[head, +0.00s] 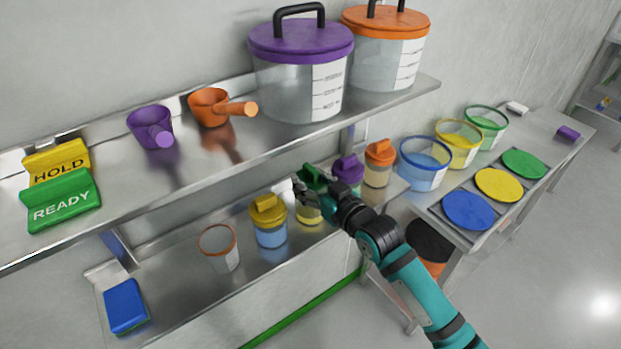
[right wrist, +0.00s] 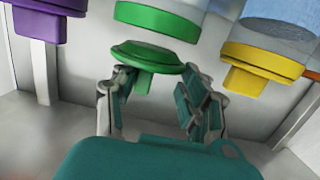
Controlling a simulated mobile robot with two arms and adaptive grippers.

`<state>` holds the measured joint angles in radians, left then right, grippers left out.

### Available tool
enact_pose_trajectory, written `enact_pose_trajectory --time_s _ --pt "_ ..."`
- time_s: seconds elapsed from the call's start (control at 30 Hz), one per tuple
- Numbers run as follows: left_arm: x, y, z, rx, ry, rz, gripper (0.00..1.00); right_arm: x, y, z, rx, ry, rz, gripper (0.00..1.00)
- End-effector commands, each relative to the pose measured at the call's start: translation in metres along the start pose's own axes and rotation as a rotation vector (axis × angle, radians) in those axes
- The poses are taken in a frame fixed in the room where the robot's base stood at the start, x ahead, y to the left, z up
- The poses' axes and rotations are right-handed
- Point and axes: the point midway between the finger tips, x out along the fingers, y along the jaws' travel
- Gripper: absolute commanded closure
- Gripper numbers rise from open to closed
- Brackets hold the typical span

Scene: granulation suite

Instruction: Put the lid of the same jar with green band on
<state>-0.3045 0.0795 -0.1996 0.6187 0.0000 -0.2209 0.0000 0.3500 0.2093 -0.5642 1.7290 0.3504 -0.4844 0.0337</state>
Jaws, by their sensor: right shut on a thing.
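The jar with green band (right wrist: 160,20) stands on the lower shelf; its clear body (head: 309,213) with yellowish contents shows in the head view. The green lid (right wrist: 147,53) has a block handle and also shows in the head view (head: 312,179). My right gripper (right wrist: 162,88) is shut on the green lid, at its handle side. The right wrist view looks upside down: the lid is at the jar's mouth, close to the green band. I cannot tell whether it touches. My right gripper (head: 303,189) partly hides the jar in the head view. My left gripper is not in view.
A yellow-lidded jar (head: 270,221) and a purple-lidded jar (head: 348,171) flank the green one closely. Beyond is an orange-lidded jar (head: 379,163). An open orange-rimmed jar (head: 219,247) stands left. The upper shelf (head: 215,160) overhangs behind. A blue sponge (head: 126,304) lies far left.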

Motion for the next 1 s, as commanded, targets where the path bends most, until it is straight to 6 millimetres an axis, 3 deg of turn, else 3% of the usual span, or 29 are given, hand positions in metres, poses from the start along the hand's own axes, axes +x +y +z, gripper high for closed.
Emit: enact_pose_trajectory --time_s 0.67,0.7,0.87,1.0 --pt "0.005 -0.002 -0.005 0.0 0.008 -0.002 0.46 0.002 0.0 0.012 -0.001 0.001 0.0 0.8" --pt "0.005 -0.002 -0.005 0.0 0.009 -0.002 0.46 0.002 0.0 0.012 -0.001 0.0 0.0 0.52" --pt "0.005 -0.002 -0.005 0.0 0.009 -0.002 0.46 0.002 0.0 0.012 0.0 0.0 0.0 0.32" --pt "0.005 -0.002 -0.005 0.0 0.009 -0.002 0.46 0.002 0.0 0.012 0.0 0.0 0.0 0.32"
